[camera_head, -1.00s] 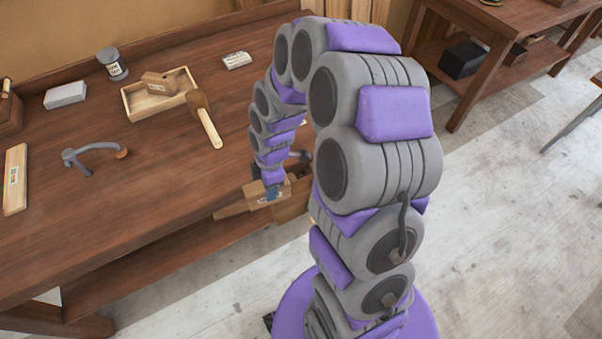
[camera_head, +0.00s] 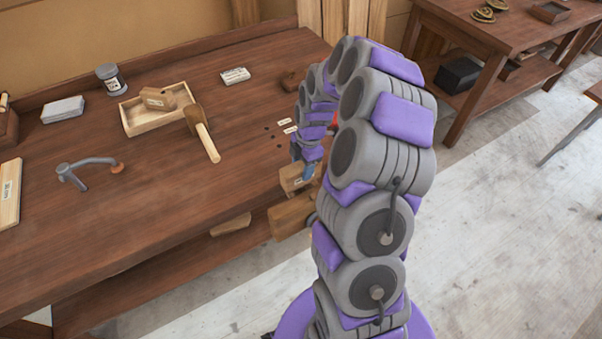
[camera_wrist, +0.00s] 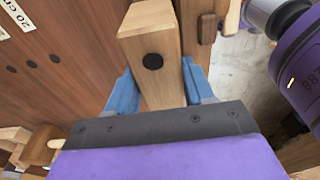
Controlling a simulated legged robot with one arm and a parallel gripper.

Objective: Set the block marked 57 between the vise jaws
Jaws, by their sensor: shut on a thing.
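My gripper (camera_head: 305,174) is shut on a pale wooden block (camera_head: 292,181), which it holds above the front edge of the bench. In the wrist view the blue fingers (camera_wrist: 156,75) press both sides of the block (camera_wrist: 141,34), whose facing end has a dark round spot. The wooden vise (camera_head: 287,218) is at the bench front, just below the block and partly hidden by my arm. The block appears above the jaws; I cannot tell whether it touches them.
On the bench (camera_head: 110,215) are a tray (camera_head: 133,120) with another wooden block (camera_head: 157,98), a mallet (camera_head: 206,138), a grey holdfast (camera_head: 92,165), a jar (camera_head: 111,79) and a white box (camera_head: 63,110). A second table (camera_head: 497,48) stands at the back right.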

